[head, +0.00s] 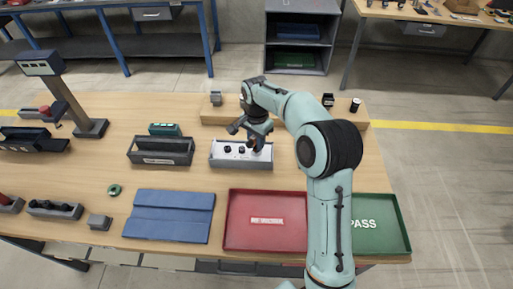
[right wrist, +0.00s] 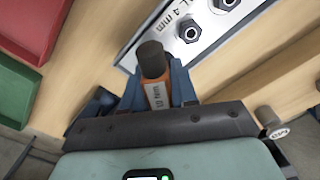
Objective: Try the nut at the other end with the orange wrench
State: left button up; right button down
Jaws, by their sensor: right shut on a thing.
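My right gripper (head: 252,136) is over the right end of a white plate in a grey holder (head: 240,164). It is shut on the orange wrench (right wrist: 156,92), which has a dark round end and a label reading 10 Nm. In the head view only a bit of orange shows by the fingers. Dark nuts (head: 228,149) stand on the plate. The right wrist view shows one nut (right wrist: 189,30) and part of another (right wrist: 223,4), beside a label ending in 4 mm. The wrench's working end is hidden, so I cannot tell whether it touches a nut. My left gripper is not in view.
A grey open bin (head: 161,158) is left of the plate. In front lie a blue mat (head: 169,216), a red tray (head: 265,240) and a green PASS tray (head: 390,222). A low wooden riser (head: 218,114) runs behind. A green ring (head: 115,190) lies left.

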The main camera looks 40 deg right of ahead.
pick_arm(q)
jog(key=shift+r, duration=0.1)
pick_arm(e)
jog(key=shift+r, duration=0.15)
jog(key=shift+r+p, duration=1.15)
jog(key=shift+r, duration=1.25)
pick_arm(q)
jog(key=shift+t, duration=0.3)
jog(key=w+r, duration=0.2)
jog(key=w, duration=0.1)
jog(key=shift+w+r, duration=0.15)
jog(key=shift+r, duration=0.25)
pick_arm(e)
jog(key=shift+s+f, duration=0.1)
